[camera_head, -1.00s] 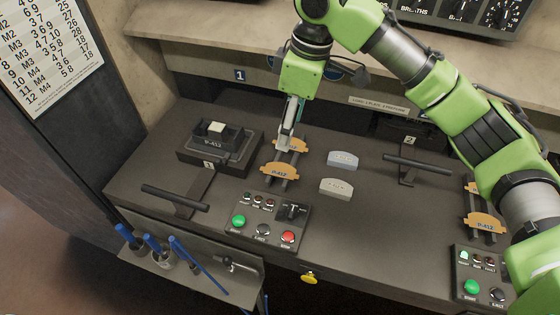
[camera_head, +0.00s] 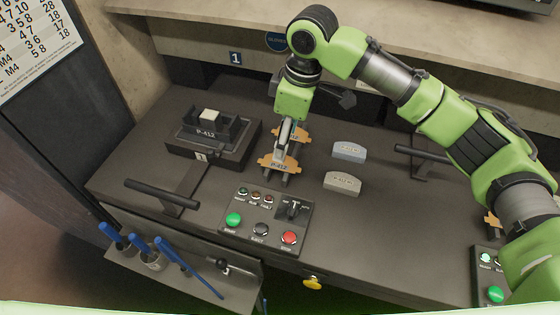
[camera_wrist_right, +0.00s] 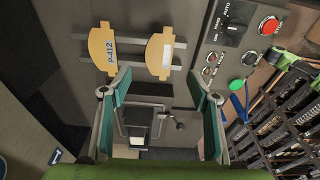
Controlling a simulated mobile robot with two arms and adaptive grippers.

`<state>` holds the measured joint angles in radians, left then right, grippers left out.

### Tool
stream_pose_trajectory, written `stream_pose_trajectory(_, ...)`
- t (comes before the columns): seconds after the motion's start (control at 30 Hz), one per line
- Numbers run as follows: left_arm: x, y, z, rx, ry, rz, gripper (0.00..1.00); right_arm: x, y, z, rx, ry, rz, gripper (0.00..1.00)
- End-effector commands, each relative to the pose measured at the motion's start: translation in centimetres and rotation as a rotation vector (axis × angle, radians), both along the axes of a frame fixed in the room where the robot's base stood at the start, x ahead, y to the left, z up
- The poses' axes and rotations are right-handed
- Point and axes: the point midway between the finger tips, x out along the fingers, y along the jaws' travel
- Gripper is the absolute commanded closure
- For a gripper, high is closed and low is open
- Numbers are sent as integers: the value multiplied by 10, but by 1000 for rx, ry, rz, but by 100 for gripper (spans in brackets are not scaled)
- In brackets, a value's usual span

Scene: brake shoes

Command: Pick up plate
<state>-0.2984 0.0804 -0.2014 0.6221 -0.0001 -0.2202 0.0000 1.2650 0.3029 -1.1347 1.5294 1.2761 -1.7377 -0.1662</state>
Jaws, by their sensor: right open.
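Two orange brake-shoe plates stand one behind the other on a dark rack. The front plate (camera_head: 278,164), marked P-412, also shows in the right wrist view (camera_wrist_right: 104,47). The rear plate (camera_head: 298,134) shows beside it in the wrist view (camera_wrist_right: 160,55). My right gripper (camera_head: 280,155) hangs over the rack, close to the front plate and partly covering the rear one. In the wrist view its teal fingers (camera_wrist_right: 159,74) are apart, with nothing between them. I cannot tell whether they touch a plate. My left gripper is out of view.
A button panel (camera_head: 265,220) is in front. A black handle (camera_head: 162,193) sticks up at the left.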

Motion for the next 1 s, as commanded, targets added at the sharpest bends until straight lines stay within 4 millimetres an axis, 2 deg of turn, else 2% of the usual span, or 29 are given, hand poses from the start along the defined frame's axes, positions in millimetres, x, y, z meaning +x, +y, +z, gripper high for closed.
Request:
stream_pose_trajectory(0.1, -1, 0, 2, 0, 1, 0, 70, 0, 2, -12, -1, 0, -1, 44)
stream_pose_trajectory(0.27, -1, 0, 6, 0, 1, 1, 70, 1, 2, -22, -1, 1, -2, 44)
stream_pose_trajectory(0.53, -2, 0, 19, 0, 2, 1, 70, 2, 6, -60, -1, 3, -1, 44)
stream_pose_trajectory(0.83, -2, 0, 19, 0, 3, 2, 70, 3, 8, -68, -1, -2, 1, 44)
stream_pose_trajectory(0.87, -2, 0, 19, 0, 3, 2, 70, 3, 8, -68, -1, -2, 1, 47)
stream_pose_trajectory(1.0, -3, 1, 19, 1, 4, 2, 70, 3, 8, -68, 0, -1, 1, 83)
